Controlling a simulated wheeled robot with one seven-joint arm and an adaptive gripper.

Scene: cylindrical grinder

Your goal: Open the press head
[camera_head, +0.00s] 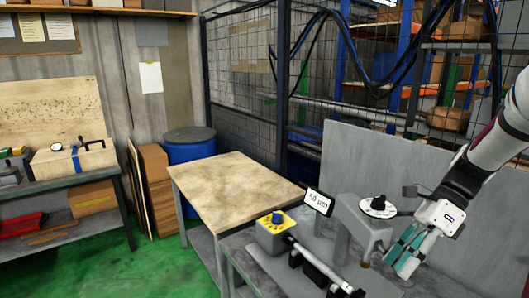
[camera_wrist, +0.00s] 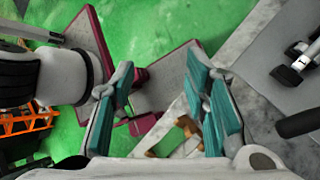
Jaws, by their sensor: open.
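A grey machine head (camera_head: 360,222) with a round white dial and black knob on top stands on the bench at the lower right of the head view. I take it for the press head; I cannot tell how far it is open. My gripper (camera_head: 405,250) hangs just right of it, pointing down, with teal finger pads. No contact between them shows. In the wrist view my gripper (camera_wrist: 160,118) has its fingers wide apart with nothing between them.
A bar-like metal part (camera_head: 318,268), a yellow box with a blue knob (camera_head: 276,228) and a small display (camera_head: 318,201) are left of the head. A grey panel (camera_head: 400,160) stands behind. A wooden-topped table (camera_head: 235,185) is farther left, mostly bare. Green floor (camera_head: 130,275) is open.

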